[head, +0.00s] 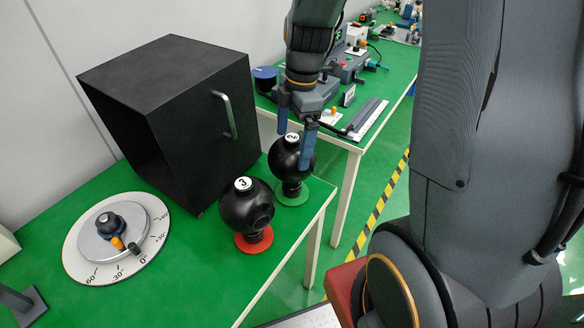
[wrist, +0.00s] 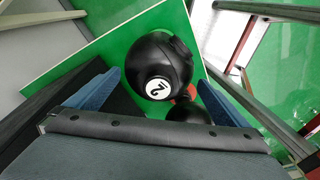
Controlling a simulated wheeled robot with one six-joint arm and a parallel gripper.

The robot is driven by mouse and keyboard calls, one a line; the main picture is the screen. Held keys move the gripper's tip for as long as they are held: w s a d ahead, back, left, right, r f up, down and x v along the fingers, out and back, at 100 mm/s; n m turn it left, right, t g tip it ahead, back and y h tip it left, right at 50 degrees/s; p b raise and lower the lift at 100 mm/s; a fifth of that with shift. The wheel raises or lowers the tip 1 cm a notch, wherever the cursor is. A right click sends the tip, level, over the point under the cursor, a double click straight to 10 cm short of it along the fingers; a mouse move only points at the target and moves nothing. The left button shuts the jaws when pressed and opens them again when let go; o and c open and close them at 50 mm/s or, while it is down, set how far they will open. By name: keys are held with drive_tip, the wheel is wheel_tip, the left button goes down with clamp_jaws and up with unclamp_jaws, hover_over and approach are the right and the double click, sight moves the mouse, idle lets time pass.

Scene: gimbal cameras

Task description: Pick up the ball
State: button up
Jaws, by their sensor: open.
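A black ball marked 2 (head: 284,160) rests on a green round base near the table's far right corner in the head view. Another black ball marked 3 (head: 246,208) stands on a red round base, nearer and to the left. My gripper (head: 296,140) is open, pointing down, with its blue fingers at the upper part of ball 2. In the wrist view, ball 2 (wrist: 158,66) lies ahead between the open fingers, and ball 3 (wrist: 188,110) is partly hidden behind it. I cannot tell whether the fingers touch ball 2.
A black box with a handle (head: 196,125) stands left of the balls. A round dial plate (head: 75,245) lies at the left on the green table (head: 190,292). A second table (head: 395,85) with tools stands behind. The table's right edge is close to both balls.

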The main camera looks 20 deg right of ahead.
drive_tip(key=shift+a+f+p, duration=0.15)
drive_tip(key=shift+f+p, duration=0.15)
drive_tip(key=shift+f, duration=0.7)
drive_tip(key=shift+a+f+p, duration=0.1)
drive_tip(key=shift+f+p, duration=0.15)
drive_tip(key=shift+f, duration=0.7)
drive_tip(key=shift+c, duration=0.4)
drive_tip(key=c, duration=1.5)
drive_tip(key=shift+c, duration=0.3)
drive_tip(key=shift+w+r, duration=0.1)
